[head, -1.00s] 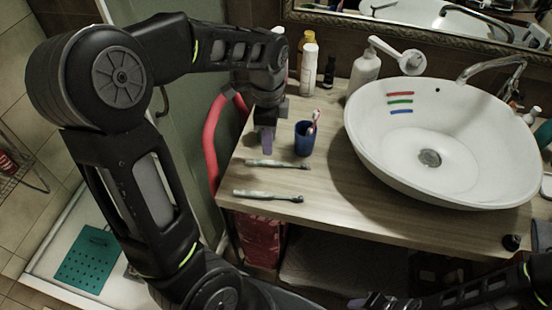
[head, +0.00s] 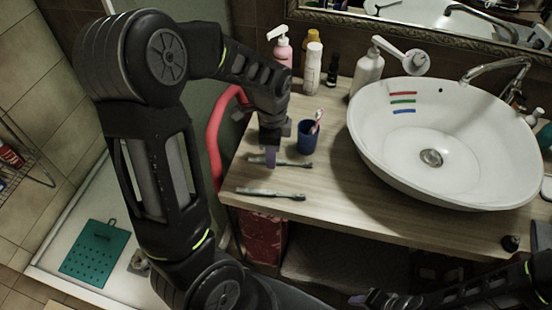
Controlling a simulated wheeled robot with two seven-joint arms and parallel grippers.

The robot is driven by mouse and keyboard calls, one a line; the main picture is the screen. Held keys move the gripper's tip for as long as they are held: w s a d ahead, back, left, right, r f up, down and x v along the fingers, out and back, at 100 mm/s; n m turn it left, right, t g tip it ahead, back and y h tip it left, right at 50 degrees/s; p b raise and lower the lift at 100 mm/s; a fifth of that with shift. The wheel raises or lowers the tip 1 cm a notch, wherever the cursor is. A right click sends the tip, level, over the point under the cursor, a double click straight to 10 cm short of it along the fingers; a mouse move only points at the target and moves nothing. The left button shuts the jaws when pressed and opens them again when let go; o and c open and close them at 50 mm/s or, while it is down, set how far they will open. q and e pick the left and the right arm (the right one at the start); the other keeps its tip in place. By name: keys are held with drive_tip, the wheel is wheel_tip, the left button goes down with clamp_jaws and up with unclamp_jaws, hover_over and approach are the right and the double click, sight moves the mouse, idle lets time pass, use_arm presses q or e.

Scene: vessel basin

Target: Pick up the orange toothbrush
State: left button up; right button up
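Two toothbrushes lie on the wooden counter (head: 330,190). The rear toothbrush (head: 297,163) is partly hidden behind my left gripper, and the front toothbrush (head: 268,194) lies nearer the counter's front edge. Both look grey-green and dark; neither reads clearly as orange. A pink-red toothbrush (head: 318,118) stands tilted in a blue cup (head: 306,138). My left gripper (head: 270,160) points down over the rear toothbrush, left of the cup. I cannot tell whether it touches the brush or whether its fingers are apart. My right gripper (head: 370,299) is low at the bottom edge, its finger opening unclear.
A white basin (head: 385,165) with a tap (head: 490,68) fills the counter's right side. A pink pump bottle (head: 282,50), a white bottle (head: 312,70) and a soap dispenser (head: 367,72) stand at the back. A red pipe (head: 214,140) runs left of the counter.

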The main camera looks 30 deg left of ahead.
use_arm(q)
drive_tip(key=shift+f, duration=0.75)
drive_tip(key=shift+c, duration=0.2)
clamp_jaws()
